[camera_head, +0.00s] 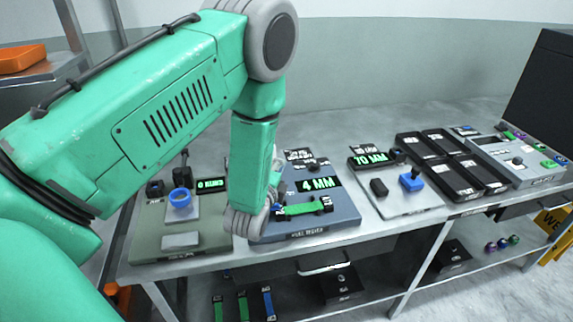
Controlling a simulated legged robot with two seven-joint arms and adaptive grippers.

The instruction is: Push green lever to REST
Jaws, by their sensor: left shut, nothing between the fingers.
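My left arm comes in from the left and reaches down over the middle of the bench. Its gripper (276,208) is shut and empty, partly hidden behind my own wrist, at the left side of the blue-grey device with the "4 MM" display (318,184). A green strip or bar (304,209) lies across the front of this device, just right of the gripper; I cannot tell whether they touch. Small green pieces (547,163) also show on the grey console (520,168) at the far right. No REST marking can be read. My right gripper is not in view.
A grey-green device (181,240) with a blue ring stands left on the metal bench. A "70 MM" device (405,203) with a blue block and black trays (452,165) stand to the right. The bench's back strip is clear. Coloured strips (243,306) hang below.

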